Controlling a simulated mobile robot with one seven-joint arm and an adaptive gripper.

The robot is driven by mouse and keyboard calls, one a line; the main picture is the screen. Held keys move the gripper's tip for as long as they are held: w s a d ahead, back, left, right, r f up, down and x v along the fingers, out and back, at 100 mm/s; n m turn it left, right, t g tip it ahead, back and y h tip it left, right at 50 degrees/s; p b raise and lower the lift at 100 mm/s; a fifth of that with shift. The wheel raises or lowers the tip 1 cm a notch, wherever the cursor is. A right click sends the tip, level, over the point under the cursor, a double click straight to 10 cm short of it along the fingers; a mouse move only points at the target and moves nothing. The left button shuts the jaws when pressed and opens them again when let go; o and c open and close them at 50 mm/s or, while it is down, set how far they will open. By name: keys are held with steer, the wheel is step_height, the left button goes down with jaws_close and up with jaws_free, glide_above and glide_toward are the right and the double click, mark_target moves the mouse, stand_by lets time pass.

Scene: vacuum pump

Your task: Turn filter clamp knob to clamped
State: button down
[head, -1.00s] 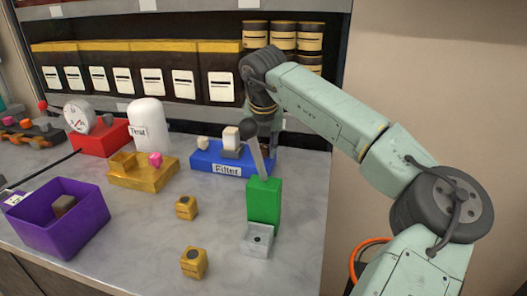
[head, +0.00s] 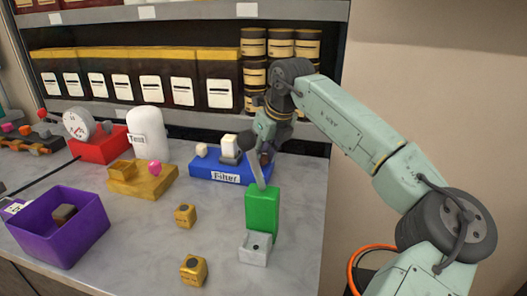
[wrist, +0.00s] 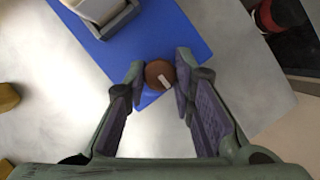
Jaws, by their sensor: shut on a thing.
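The blue filter base (head: 205,167) with the label "Filter" (head: 226,177) stands on the bench below the shelf in the head view. The brown round clamp knob (wrist: 159,74), with a small white mark, sits at the end of the blue base (wrist: 186,38) in the wrist view. In the head view the knob is largely hidden by my gripper and a grey lever. My gripper (wrist: 160,68) points down over the knob, its two fingertips on either side of it, shut on it. In the head view my gripper (head: 268,135) is above the right end of the base.
A gold base (head: 142,182), red gauge base (head: 98,146) and purple bin (head: 62,235) are at left. Two small gold cubes lie between. A shelf stands behind.

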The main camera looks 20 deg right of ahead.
stand_by(0.4)
steer(key=c, duration=1.4)
jaws_free()
steer(key=shift+o, duration=0.2)
steer(key=v, duration=1.2)
